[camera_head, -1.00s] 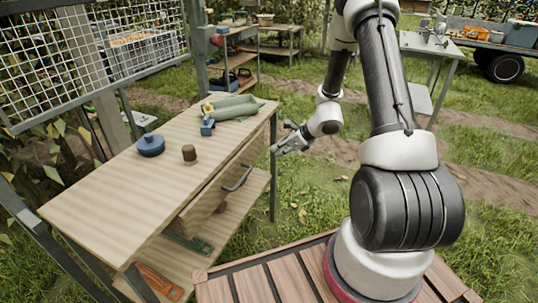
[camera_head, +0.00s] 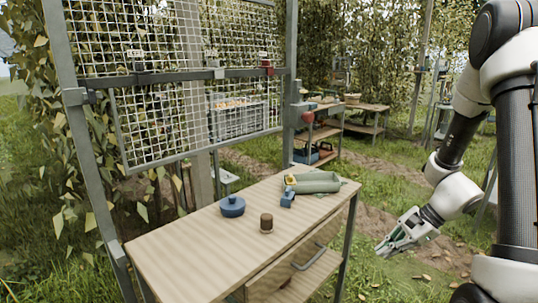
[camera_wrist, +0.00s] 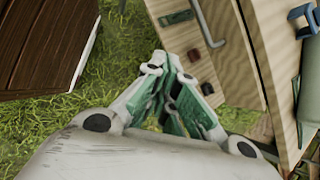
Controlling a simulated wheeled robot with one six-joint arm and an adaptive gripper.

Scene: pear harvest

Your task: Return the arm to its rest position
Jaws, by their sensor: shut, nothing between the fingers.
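My gripper (camera_head: 388,250) hangs to the right of the wooden workbench (camera_head: 165,252) in the head view, clear of it and over the grass. In the wrist view my gripper (camera_wrist: 168,62) points toward the bench's side, where a drawer handle (camera_wrist: 207,24) shows. Its fingers are together and hold nothing. My arm reaches in from the right edge of the head view, bent down at the elbow.
A wire mesh panel (camera_head: 180,110) stands behind. Shelves (camera_head: 322,135) stand farther back. Grass right of the bench is open.

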